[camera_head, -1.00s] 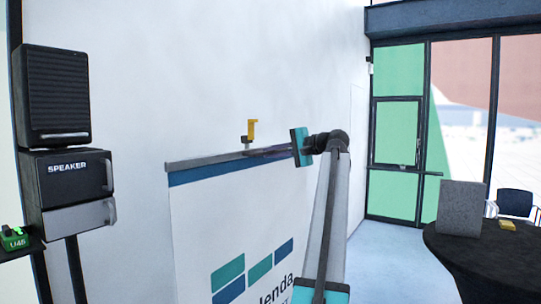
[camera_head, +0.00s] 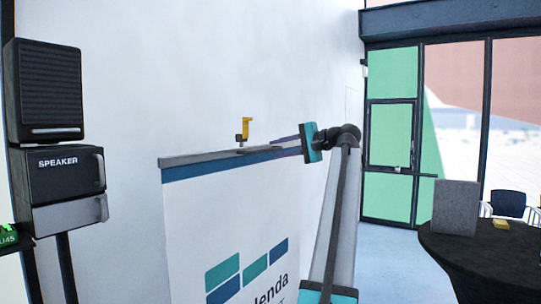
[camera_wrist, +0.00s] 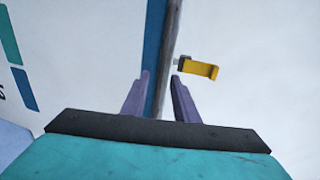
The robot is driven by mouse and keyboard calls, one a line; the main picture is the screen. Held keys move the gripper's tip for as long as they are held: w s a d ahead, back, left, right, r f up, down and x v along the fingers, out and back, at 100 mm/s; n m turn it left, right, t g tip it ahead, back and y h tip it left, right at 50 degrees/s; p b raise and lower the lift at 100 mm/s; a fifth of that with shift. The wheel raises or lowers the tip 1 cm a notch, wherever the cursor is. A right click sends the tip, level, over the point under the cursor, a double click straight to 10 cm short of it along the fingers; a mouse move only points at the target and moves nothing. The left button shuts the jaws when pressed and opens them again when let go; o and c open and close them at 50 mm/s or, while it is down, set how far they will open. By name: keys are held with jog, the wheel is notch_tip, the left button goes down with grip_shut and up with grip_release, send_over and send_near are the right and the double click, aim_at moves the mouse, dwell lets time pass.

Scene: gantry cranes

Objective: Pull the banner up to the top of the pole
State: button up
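The white banner (camera_head: 210,215) has a blue stripe and a grey top bar (camera_head: 195,158), and stands pulled up in front of the wall. A yellow hook (camera_head: 246,128) with a small grey block shows just above the bar, with a narrow gap; it also shows in the wrist view (camera_wrist: 200,69). The pole itself is hidden behind the banner. My gripper (camera_wrist: 160,76) has its two purple fingers apart, one on each side of the bar in the wrist view. Some room shows between fingers and bar. In the head view the gripper comes from the right at bar height.
A black speaker stack (camera_head: 62,178) stands at the left. A dark round table (camera_head: 480,260) with a grey box (camera_head: 455,208) is at the right. Glass windows and open floor lie behind it.

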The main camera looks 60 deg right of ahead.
jog(key=b+v, duration=0.2)
jog(key=v, duration=0.6)
jog(key=shift+s, duration=0.25)
jog(key=shift+r, duration=0.1)
